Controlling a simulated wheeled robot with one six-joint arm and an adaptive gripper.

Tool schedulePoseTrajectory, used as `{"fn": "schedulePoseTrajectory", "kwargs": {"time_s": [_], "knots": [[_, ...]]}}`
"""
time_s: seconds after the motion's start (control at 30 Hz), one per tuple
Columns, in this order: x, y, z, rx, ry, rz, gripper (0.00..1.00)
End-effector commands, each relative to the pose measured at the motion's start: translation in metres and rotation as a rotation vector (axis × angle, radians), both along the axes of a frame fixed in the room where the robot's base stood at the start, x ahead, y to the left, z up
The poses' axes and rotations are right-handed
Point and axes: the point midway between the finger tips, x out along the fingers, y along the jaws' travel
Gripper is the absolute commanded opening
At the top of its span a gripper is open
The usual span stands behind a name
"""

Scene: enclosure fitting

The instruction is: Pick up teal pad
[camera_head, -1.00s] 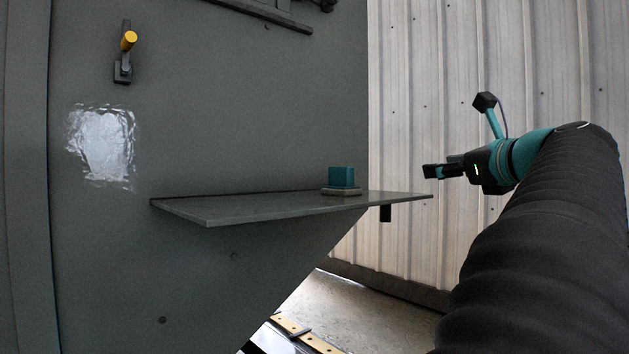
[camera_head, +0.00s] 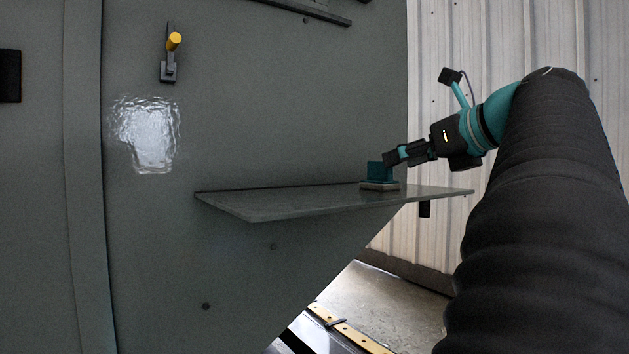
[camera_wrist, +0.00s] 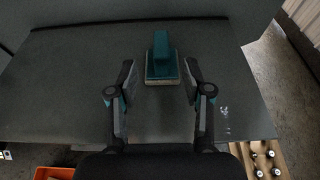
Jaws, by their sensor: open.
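The teal pad (camera_head: 377,171) stands on the grey shelf (camera_head: 290,201), towards its right end. It has a teal block on top and a pale flat base. In the wrist view the teal pad (camera_wrist: 162,58) is upright, just beyond and between the fingertips. My gripper (camera_head: 392,158) is at the pad's right side in the head view, partly in front of it. In the wrist view my gripper (camera_wrist: 158,76) is open, one finger on each side of the pad's near end. I cannot tell whether a finger touches it.
The grey cabinet wall (camera_head: 300,90) rises behind the shelf, with a yellow-tipped handle (camera_head: 174,41). A corrugated wall (camera_head: 440,40) is at the right. In the wrist view, an orange bin (camera_wrist: 55,172) and a wooden rack (camera_wrist: 262,160) lie below the shelf. The shelf's left part is clear.

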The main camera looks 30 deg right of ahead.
Motion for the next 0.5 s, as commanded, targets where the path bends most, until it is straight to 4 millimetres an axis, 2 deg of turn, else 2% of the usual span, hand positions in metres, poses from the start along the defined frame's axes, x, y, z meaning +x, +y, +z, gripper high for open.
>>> {"fn": "schedulePoseTrajectory", "kwargs": {"time_s": [0.1, 0.33, 0.5], "knots": [[0.011, 0.001, -0.004, 0.0, 0.0, 0.002, 0.5], [0.023, 0.002, -0.007, 0.0, 0.0, 0.002, 0.5], [0.045, 0.003, -0.015, 0.001, 0.0, 0.004, 0.5]]}}
